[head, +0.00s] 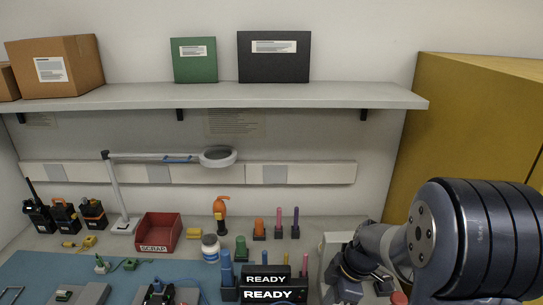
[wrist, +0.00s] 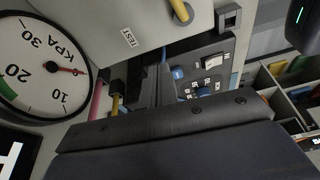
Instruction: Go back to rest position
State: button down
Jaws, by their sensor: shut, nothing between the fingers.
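My arm comes in at the lower right of the head view, in front of a pale box-shaped unit (head: 335,243). Its dark end parts hang low beside that unit, and the fingertips cannot be made out there. In the wrist view my gripper (wrist: 147,88) shows as dark fingers beyond a wide dark bar, shut and holding nothing. A round pressure gauge (wrist: 42,68) marked KPA is close by at the left. A panel labelled TEST (wrist: 130,30) and a dark control panel with blue knobs (wrist: 205,75) lie beyond the fingers.
A yellow cabinet (head: 470,120) stands at the right, behind my arm. A shelf (head: 220,96) with boxes spans the back wall. On the bench are a magnifier lamp (head: 218,155), a red SCRAP bin (head: 158,232), several radios (head: 65,212), and black READY holders (head: 265,282).

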jog(key=shift+a+f+n, duration=0.15)
jog(key=shift+a+n, duration=0.15)
jog(key=shift+n, duration=0.2)
jog(key=v, duration=0.8)
jog(key=shift+w+a+r+b, duration=0.15)
jog(key=shift+a+r+b, duration=0.15)
jog(key=shift+b, duration=0.15)
jog(key=shift+f, duration=0.2)
